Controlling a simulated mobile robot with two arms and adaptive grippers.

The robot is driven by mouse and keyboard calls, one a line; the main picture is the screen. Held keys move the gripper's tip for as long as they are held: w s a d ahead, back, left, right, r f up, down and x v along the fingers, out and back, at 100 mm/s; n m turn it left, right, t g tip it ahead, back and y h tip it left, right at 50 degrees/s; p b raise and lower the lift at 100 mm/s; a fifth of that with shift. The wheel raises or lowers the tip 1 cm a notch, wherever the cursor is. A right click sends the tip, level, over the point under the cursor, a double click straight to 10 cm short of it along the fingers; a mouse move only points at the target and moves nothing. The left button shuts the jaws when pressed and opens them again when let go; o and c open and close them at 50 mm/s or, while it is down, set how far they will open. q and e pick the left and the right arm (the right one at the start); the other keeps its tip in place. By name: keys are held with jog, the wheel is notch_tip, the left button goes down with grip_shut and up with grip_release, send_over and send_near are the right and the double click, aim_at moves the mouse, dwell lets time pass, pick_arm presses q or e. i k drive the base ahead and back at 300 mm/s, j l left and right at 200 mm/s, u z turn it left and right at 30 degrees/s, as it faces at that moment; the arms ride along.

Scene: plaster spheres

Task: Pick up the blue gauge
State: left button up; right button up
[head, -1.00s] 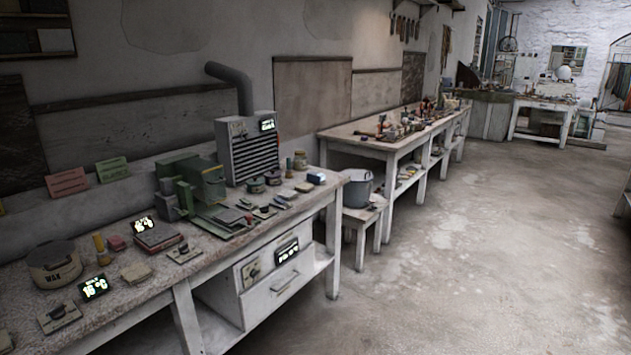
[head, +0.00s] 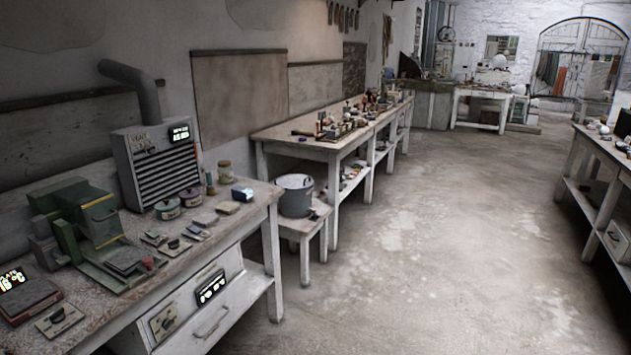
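A small blue box-like thing (head: 242,194) with a pale top lies near the right end of the near workbench (head: 258,207). It may be the blue gauge, but it is too small to tell for sure. It stands apart from the jar and small blocks near it. No other clearly blue thing shows on this bench. Neither of my grippers is in view.
A grey slatted heater box (head: 157,165) and a green machine (head: 88,225) stand on the near bench. A metal bucket (head: 295,197) sits on a low stool. A second bench (head: 285,143) runs behind. The concrete floor (head: 430,230) is open; another bench (head: 600,150) stands right.

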aim_at(239, 193)
jog(key=i+l, duration=0.15)
jog(key=i, duration=0.85)
jog(key=i+l, duration=0.15)
jog(key=i, duration=0.9)
jog(key=l+z, duration=0.05)
